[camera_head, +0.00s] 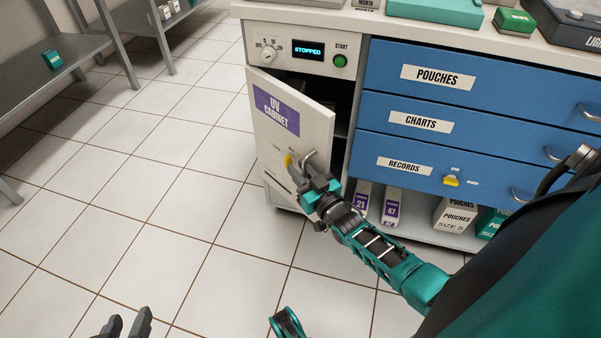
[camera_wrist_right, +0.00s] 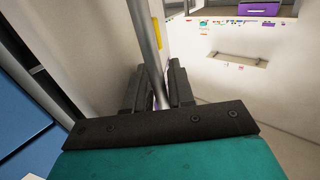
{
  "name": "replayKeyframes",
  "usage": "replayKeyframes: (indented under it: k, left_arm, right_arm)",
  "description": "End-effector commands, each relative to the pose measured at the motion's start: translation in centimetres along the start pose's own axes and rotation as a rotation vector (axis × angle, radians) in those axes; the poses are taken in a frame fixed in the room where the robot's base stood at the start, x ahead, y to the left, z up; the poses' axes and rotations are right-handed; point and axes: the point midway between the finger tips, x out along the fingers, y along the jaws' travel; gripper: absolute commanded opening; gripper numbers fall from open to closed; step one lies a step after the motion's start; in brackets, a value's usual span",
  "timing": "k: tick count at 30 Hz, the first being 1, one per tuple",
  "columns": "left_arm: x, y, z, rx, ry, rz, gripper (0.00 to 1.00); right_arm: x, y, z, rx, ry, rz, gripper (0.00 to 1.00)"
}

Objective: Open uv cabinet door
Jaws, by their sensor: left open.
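The white UV cabinet door (camera_head: 262,133) with a purple label stands partly open, its right edge swung out from the cabinet. A dark gap with the shadowed interior (camera_head: 342,100) shows behind it. A yellow latch (camera_head: 288,161) sits on the door near the handle. My right gripper (camera_head: 306,175) is at the door's metal handle (camera_head: 308,158). In the right wrist view the handle bar (camera_wrist_right: 147,45) runs between the two fingers of my right gripper (camera_wrist_right: 158,88), which are closed around it. My left gripper (camera_head: 126,325) is open and empty, low at the left over the floor.
A control panel (camera_head: 305,54) reading STOPPED is above the door. Blue drawers (camera_head: 470,88) stand to its right, with boxes (camera_head: 455,214) on a low shelf beneath. Grey metal shelving (camera_head: 70,72) is at the left. Tiled floor (camera_head: 165,200) left of the door is clear.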

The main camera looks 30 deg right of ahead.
Motion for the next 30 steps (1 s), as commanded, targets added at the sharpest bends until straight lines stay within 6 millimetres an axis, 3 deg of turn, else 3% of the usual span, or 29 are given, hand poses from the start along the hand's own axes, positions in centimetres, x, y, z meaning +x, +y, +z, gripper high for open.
replayKeyframes:
  k: [5,13,30]
  left_arm:
    - [0.0,-0.02,-0.1,0.0,0.001,0.0,0.43]
    - [0.06,-0.14,0.03,-0.001,0.0,-0.003,0.43]
    - [0.11,-0.25,0.17,-0.001,-0.002,-0.005,0.43]
  right_arm:
    - [0.0,0.0,-0.02,0.0,0.0,0.0,0.23]
    - [-0.02,0.0,-0.01,0.0,0.0,0.0,0.0]
    - [-0.04,-0.03,0.0,0.0,0.0,0.003,0.0]
